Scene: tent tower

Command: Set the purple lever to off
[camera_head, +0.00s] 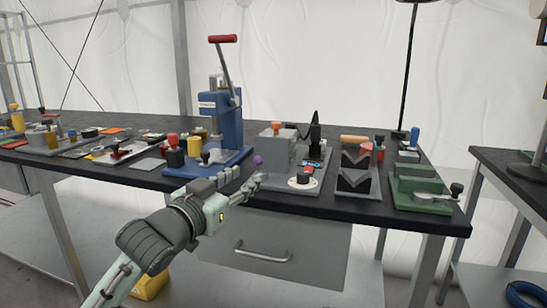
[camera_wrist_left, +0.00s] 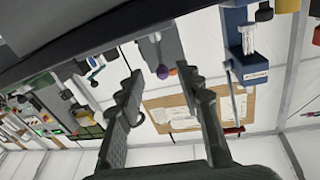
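The purple lever shows as a round purple knob (camera_head: 258,160) at the left side of a grey block-shaped device (camera_head: 276,148) on the table. In the left wrist view the purple knob (camera_wrist_left: 162,72) lies between the two fingertips as seen, near the grey device (camera_wrist_left: 160,48). My left gripper (camera_head: 246,180) is at the table's front edge, just in front of and below the knob. Its fingers (camera_wrist_left: 160,82) are spread and hold nothing. I cannot tell contact with the knob. The lever's shaft is hard to make out. My right gripper is not in view.
A blue press (camera_head: 229,125) with a red-handled arm stands left of the grey device. A drawer (camera_head: 270,245) is below the tabletop.

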